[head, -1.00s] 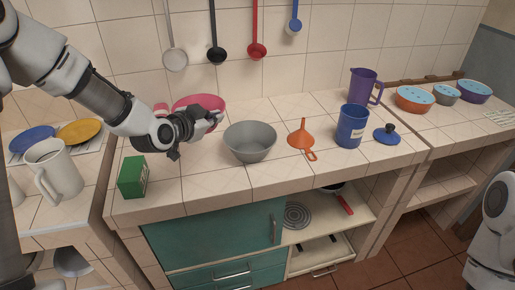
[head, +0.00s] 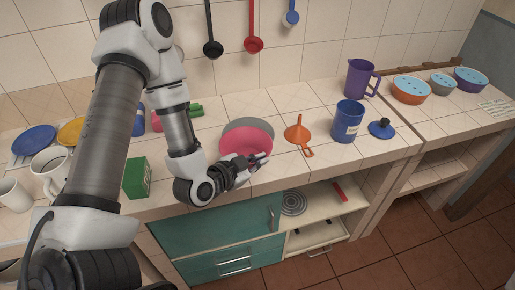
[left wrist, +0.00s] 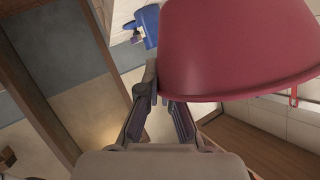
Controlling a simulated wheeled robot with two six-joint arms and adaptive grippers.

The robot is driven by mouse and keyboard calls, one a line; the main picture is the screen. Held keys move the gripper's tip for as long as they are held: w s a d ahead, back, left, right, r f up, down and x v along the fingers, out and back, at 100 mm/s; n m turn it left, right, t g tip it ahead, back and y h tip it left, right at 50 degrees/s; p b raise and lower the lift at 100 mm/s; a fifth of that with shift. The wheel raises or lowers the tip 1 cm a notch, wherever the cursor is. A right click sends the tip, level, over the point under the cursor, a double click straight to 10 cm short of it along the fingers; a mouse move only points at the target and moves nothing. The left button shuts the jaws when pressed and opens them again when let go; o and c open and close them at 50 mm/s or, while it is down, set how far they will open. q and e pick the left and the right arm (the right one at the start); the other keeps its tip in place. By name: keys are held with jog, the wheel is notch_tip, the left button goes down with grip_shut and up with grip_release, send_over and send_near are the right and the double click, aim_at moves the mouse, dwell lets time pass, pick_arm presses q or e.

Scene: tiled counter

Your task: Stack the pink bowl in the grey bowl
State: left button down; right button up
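The pink bowl (head: 246,139) is in front of and partly over the grey bowl (head: 250,122), whose back rim shows behind it. I cannot tell whether the bowls touch. My left gripper (head: 258,164) is at the pink bowl's near side, with its fingers closed at the rim. In the left wrist view the pink bowl (left wrist: 238,45) fills the upper right, its edge at the fingertips of my left gripper (left wrist: 160,92). My right gripper is not in view.
An orange funnel (head: 297,132), a blue canister (head: 347,121) and a blue lid (head: 381,128) stand to the right. A green box (head: 137,177) is left of my forearm. A purple pitcher (head: 361,78) is at the back. The counter's front edge is close to my gripper.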

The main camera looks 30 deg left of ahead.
aim_at(256, 133)
pick_arm(q)
jog(key=w+b, duration=0.1)
jog(key=b, duration=0.1)
jog(key=w+a+f+b, duration=0.1)
jog(key=b, duration=0.2)
jog(key=w+a+b, duration=0.1)
jog(key=b, duration=0.2)
jog(key=shift+w+a+f, duration=0.15)
jog(key=shift+w, duration=0.2)
jog(key=shift+w+a+r+p, duration=0.4)
jog(key=shift+w+r+p, duration=0.15)
jog(key=shift+p, duration=0.1)
jog(key=w+a, duration=0.2)
jog(key=w, duration=0.1)
jog(key=w+a+f+p, duration=0.1)
jog(key=w, duration=0.1)
jog(key=shift+w+a, duration=0.2)
jog(key=shift+w+a+f, duration=0.1)
jog(key=shift+w+f, duration=0.05)
jog(key=shift+f, duration=0.1)
notch_tip(256, 133, down, 3)
jog(key=shift+f, duration=0.1)
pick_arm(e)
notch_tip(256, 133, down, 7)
pick_arm(q)
jog(key=shift+f, duration=0.2)
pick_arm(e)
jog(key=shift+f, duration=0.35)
